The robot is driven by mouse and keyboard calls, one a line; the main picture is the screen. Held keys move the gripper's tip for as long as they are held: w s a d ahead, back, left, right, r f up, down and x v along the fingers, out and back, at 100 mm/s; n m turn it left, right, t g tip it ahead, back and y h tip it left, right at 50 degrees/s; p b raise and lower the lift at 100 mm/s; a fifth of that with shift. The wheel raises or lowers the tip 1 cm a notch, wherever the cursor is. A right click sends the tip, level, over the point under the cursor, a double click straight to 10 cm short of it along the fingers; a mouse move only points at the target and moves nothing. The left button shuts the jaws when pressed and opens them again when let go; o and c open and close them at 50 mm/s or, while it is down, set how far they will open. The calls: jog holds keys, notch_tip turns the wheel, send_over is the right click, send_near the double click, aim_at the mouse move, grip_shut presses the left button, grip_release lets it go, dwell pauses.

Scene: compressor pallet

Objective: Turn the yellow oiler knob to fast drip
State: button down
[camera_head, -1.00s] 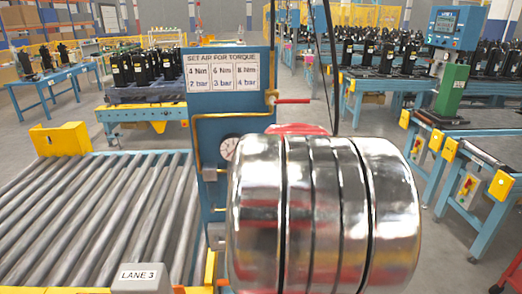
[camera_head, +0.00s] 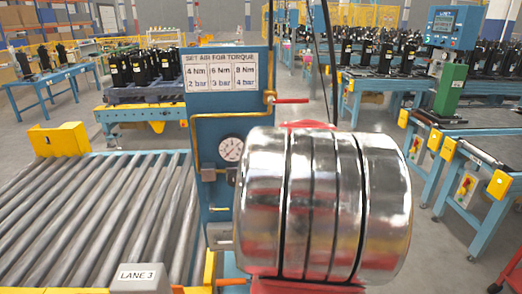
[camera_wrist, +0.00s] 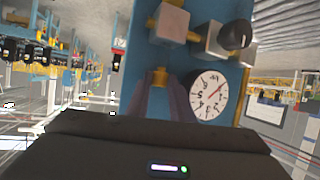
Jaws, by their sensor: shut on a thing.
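In the wrist view a small yellow piece (camera_wrist: 159,76), which looks like the oiler knob, sits on the blue panel (camera_wrist: 140,45) beside the dial gauge (camera_wrist: 209,95). My gripper (camera_wrist: 161,88) has its two dark fingers on either side of this piece and is shut on it. The fingers hide part of it, and its drip setting cannot be read. In the head view my silver arm covers the gripper and the knob. The gauge (camera_head: 230,149) shows there just left of my arm, on the blue panel (camera_head: 228,110) under the torque sign (camera_head: 221,72).
A red-handled valve (camera_head: 290,101) stands out from the panel above my arm. In the wrist view grey blocks (camera_wrist: 172,22) and a dark round knob (camera_wrist: 235,35) lie near the gauge. A roller conveyor (camera_head: 95,215) runs at left; a green stand (camera_head: 450,88) is at right.

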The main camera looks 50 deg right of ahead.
jog(key=shift+s+d+r+n+t+y, duration=0.15)
jog(key=shift+n+t+y, duration=0.2)
jog(key=shift+n+y, duration=0.45)
jog(key=shift+d+n+t+y, duration=0.15)
jog(key=shift+n+t+y, duration=0.2)
jog(key=shift+n+y, duration=0.4)
jog(key=c, duration=1.8)
grip_release()
jog(key=shift+c, duration=0.2)
jog(key=shift+s, duration=0.15)
jog(key=v, duration=1.3)
jog(key=shift+s, duration=0.25)
jog(key=shift+a+r, duration=0.1)
jog(key=shift+r, duration=0.05)
